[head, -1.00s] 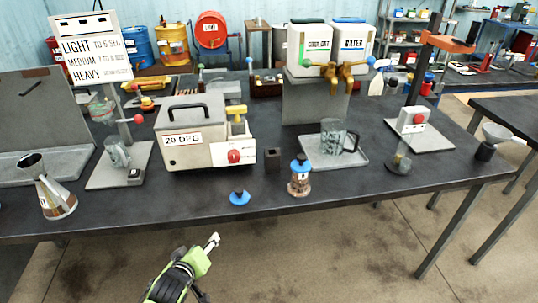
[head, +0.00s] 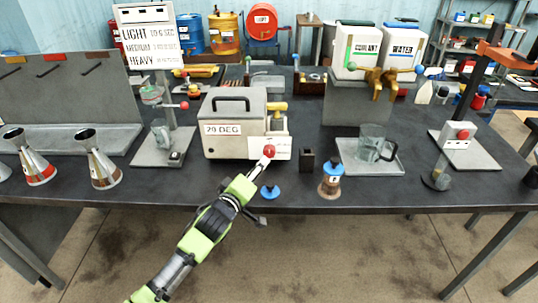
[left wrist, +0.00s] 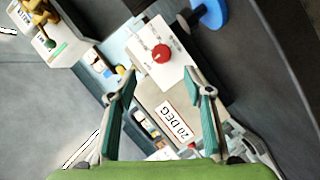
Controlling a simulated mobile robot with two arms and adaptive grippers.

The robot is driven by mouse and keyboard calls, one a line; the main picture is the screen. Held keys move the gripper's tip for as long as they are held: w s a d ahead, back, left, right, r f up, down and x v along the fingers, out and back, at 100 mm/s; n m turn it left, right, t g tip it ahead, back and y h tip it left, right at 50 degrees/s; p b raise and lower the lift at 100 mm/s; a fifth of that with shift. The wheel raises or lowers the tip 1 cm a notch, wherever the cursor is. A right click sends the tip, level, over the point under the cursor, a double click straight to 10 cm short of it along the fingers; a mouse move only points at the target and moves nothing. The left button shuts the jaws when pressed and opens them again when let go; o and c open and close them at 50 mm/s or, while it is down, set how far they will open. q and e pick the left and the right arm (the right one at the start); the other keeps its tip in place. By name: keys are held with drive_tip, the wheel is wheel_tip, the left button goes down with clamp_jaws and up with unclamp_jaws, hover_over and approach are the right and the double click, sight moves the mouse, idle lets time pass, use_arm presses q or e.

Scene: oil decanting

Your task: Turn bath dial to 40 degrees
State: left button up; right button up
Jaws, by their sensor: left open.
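The bath is a beige box (head: 228,135) with a dark top handle and a "20 DEG" label (head: 222,129), standing on the bench. Its red dial (head: 269,151) is on the pale front panel at the right. My left gripper (head: 262,181) is in front of this panel, one pale finger reaching up over the dial's lower edge in the head view. In the left wrist view the spread, empty fingers (left wrist: 160,80) point toward the red dial (left wrist: 161,53), which is just beyond the tips. Contact cannot be told. My right gripper is not in view.
A blue-topped knob (head: 270,192) and a blue-capped jar (head: 331,181) stand near the front edge, with a small dark block (head: 307,161) beside them. A glass jug (head: 372,145) stands on a tray to the right. Metal cones (head: 99,165) stand at left.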

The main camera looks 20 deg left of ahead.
sight(269, 154)
use_arm(q)
drive_tip(key=p+x, duration=0.1)
drive_tip(key=x, duration=1)
drive_tip(key=shift+w+a+f, duration=0.1)
drive_tip(key=shift+w, duration=0.15)
drive_tip(key=c, duration=1.1)
